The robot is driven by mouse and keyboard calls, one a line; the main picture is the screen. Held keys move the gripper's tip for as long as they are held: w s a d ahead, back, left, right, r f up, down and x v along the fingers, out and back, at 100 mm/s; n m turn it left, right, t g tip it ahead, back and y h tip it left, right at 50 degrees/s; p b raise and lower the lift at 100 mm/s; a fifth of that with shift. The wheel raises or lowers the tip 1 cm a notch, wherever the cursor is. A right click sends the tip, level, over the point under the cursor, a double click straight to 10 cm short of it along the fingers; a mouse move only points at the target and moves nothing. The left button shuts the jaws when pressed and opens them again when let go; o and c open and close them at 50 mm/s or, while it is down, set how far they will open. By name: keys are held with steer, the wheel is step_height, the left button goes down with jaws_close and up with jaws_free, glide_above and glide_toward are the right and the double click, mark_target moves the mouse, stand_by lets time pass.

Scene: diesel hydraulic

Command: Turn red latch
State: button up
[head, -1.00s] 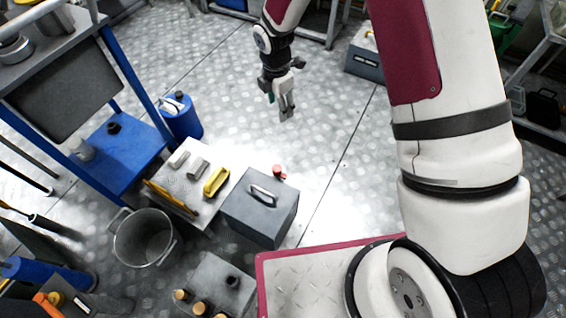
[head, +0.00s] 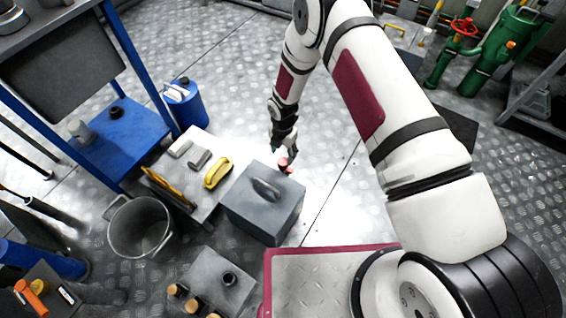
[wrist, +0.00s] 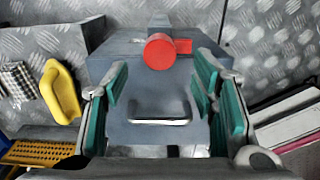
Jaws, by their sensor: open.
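The red latch (wrist: 160,50) is a round red knob with a short arm, on the far side of a grey box (wrist: 130,75) in the wrist view. In the head view the red latch (head: 285,165) shows at the box's (head: 262,215) back edge, partly hidden by my gripper (head: 284,150). The latch appears beyond and between the fingertips, and nothing is held. Contact with the latch cannot be told.
A low grey platform (head: 205,205) with a yellow brush (head: 218,172) and small blocks stands left of the box. A metal pot (head: 138,228), a blue canister (head: 184,103) and a blue shelf (head: 120,145) are farther left. Floor right of the box is clear.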

mark_target(283, 162)
step_height(283, 162, down, 7)
steer(key=shift+r+b, duration=0.15)
steer(key=shift+b, duration=0.65)
steer(key=c, duration=1.1)
